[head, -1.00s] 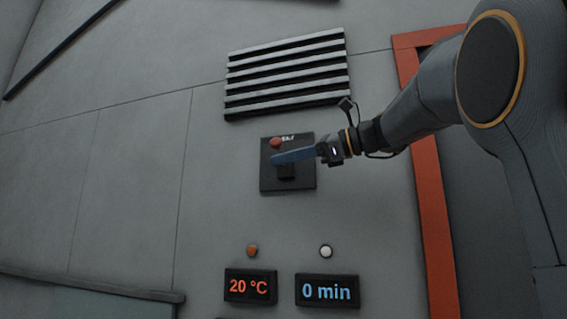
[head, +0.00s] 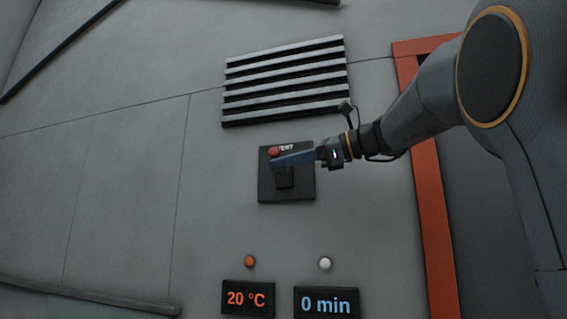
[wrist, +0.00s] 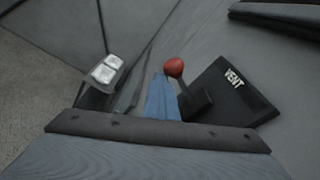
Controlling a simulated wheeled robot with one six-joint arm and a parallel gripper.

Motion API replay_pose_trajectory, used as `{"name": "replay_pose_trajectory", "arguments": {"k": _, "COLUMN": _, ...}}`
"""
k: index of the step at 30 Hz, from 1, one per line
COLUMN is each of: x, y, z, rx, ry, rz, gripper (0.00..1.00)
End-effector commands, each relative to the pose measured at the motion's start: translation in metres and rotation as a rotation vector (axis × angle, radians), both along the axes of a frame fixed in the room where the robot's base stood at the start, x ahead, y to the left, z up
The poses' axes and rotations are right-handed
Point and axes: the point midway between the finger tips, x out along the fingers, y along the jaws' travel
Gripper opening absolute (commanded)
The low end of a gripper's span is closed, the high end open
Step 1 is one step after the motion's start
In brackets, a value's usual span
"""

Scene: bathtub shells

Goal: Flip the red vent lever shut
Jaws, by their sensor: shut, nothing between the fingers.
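The vent lever has a round red knob (head: 274,152), which stands near the upper left of a black plate (head: 305,190) lettered VENT. My gripper (head: 273,164) has blue fingers, shut and empty, reaching in from the right across the plate. Their tip lies just below the knob in the head view and hides part of the lever. In the wrist view the red knob (wrist: 173,67) is just right of the blue fingertips (wrist: 159,77), and the dark lever arm runs down to the plate (wrist: 235,95). I cannot tell whether fingers and lever touch.
A slatted grille (head: 285,80) is above the plate. Below are an orange button (head: 250,261), a white button (head: 325,263), and displays reading 20 °C (head: 248,299) and 0 min (head: 326,303). An orange frame (head: 432,210) stands to the right.

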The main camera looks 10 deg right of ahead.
Motion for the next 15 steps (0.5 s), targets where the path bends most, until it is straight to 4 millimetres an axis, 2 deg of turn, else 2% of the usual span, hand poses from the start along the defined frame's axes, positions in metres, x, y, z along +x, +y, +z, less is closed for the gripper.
{"name": "replay_pose_trajectory", "arguments": {"k": 1, "x": -0.002, "y": 0.001, "z": 0.011, "rx": 0.007, "ry": -0.021, "rz": -0.004, "gripper": 0.00}}
{"name": "replay_pose_trajectory", "arguments": {"k": 7, "x": -0.003, "y": 0.003, "z": 0.003, "rx": 0.006, "ry": -0.020, "rz": -0.004, "gripper": 0.00}}
{"name": "replay_pose_trajectory", "arguments": {"k": 11, "x": -0.003, "y": 0.008, "z": -0.015, "rx": 0.004, "ry": -0.015, "rz": -0.001, "gripper": 0.00}}
{"name": "replay_pose_trajectory", "arguments": {"k": 15, "x": -0.004, "y": 0.014, "z": -0.041, "rx": 0.001, "ry": -0.006, "rz": 0.001, "gripper": 0.00}}
